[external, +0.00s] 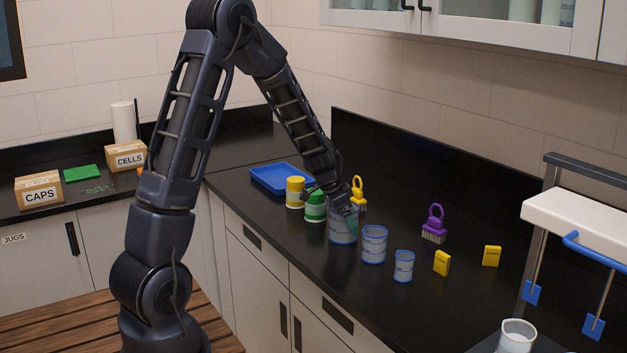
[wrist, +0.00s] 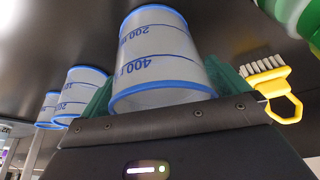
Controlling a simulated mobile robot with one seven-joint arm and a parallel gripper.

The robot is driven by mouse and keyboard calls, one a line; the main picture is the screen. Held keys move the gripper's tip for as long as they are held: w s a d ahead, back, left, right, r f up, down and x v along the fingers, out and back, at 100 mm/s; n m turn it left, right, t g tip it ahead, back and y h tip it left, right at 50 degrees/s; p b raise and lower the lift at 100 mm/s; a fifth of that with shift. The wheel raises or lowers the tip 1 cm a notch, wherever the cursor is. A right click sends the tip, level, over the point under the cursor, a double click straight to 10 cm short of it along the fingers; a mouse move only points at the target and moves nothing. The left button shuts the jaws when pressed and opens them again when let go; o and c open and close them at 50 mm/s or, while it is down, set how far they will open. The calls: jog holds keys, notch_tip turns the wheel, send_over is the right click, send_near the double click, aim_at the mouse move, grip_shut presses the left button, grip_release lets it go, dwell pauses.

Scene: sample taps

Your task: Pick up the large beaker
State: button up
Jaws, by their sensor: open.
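The large beaker (external: 341,230) is a clear grey-blue vessel with blue rims and markings. It stands upright on the black counter, the biggest of three beakers in a row. My gripper (external: 348,212) is down at it, partly covering its upper part. In the wrist view the large beaker (wrist: 158,50) shows its 200 and 400 marks. It sits between the green fingers of my gripper (wrist: 160,85), one on each side. The jaws are open around it. Whether either finger touches the wall cannot be told.
A medium beaker (external: 374,244) and a small beaker (external: 404,266) stand close by at the right. A green-and-white container (external: 315,206) and a yellow one (external: 295,192) stand at the left. A blue tray (external: 279,179) is farther left.

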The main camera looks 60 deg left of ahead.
jog(key=c, duration=1)
jog(key=shift+c, duration=0.2)
